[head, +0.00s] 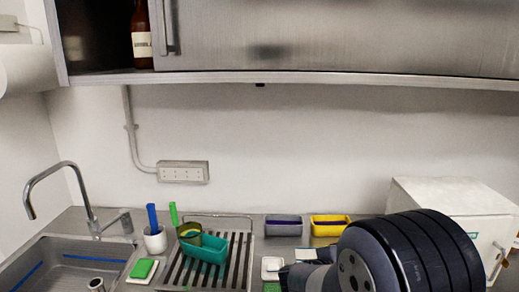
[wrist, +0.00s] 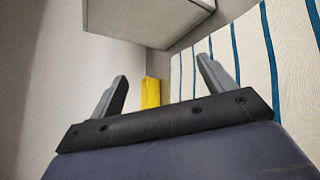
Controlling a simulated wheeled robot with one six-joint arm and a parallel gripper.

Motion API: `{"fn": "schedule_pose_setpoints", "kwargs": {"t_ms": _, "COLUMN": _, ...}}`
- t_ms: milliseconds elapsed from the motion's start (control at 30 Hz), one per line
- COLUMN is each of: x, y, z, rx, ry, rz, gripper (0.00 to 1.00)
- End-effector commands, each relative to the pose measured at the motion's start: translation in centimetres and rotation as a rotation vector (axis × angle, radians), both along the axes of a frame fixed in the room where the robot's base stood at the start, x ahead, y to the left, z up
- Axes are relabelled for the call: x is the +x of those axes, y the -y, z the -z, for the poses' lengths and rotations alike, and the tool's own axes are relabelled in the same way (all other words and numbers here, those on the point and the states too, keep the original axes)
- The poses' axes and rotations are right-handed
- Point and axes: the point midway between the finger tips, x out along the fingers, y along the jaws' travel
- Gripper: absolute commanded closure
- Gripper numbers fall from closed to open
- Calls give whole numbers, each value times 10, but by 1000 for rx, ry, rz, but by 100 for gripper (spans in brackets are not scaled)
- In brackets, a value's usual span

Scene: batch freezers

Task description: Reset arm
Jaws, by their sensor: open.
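My gripper (wrist: 162,90) is open in the wrist view, with its two grey fingers spread apart and nothing between them. A yellow container (wrist: 150,92) shows beyond the gap between the fingers, apart from them. In the head view my dark arm link covers the lower right of the counter, and the fingers are mostly hidden behind it. The yellow container also stands at the back of the counter in the head view (head: 330,219).
A sink (head: 85,252) with a tap (head: 80,190) is at the left. A teal container (head: 204,249) sits on a drain rack (head: 238,268). A purple-grey container (head: 283,221) stands at the back. A white box (head: 450,197) is at the right. A striped cloth (wrist: 236,45) shows in the wrist view.

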Motion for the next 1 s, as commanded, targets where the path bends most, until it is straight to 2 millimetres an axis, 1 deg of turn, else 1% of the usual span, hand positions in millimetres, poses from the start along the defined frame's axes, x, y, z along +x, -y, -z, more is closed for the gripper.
{"fn": "schedule_pose_setpoints", "kwargs": {"t_ms": 500, "x": 13, "y": -18, "z": 1, "rx": -90, "ry": 75, "rz": -201, "gripper": 22}}
{"fn": "schedule_pose_setpoints", "kwargs": {"t_ms": 700, "x": 15, "y": -22, "z": 1, "rx": -101, "ry": 90, "rz": -236, "gripper": 22}}
{"fn": "schedule_pose_setpoints", "kwargs": {"t_ms": 1000, "x": 16, "y": -23, "z": 2, "rx": -102, "ry": 93, "rz": -242, "gripper": 22}}
